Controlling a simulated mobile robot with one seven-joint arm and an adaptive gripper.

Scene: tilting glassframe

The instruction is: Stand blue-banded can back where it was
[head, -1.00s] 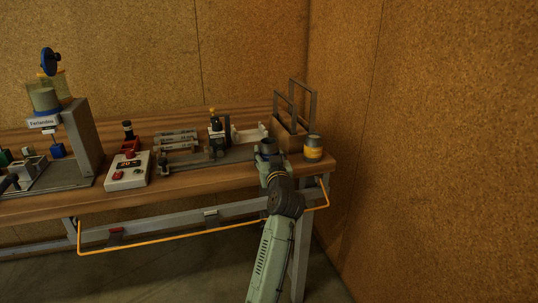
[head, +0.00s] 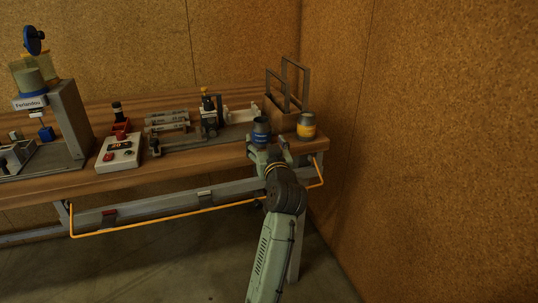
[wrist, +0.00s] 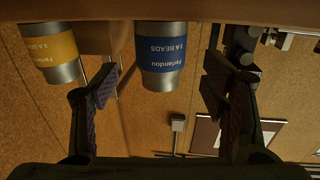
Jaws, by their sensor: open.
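The blue-banded can (head: 261,133) stands upright near the front edge of the workbench (head: 200,165), left of a yellow-banded can (head: 306,126). In the wrist view, which is upside down, the blue-banded can (wrist: 161,58) hangs between my two fingers, with its label facing me. My gripper (wrist: 160,77) is open, with a gap on each side of the can and no finger visibly touching it. In the head view my gripper (head: 268,153) is just in front of the can and hides its base. The yellow-banded can also shows in the wrist view (wrist: 54,50).
A wooden carrier with tall metal handles (head: 282,110) stands behind the cans. A rail fixture (head: 190,138) lies to the left, then a white button box (head: 119,153). The corkboard wall is on the right.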

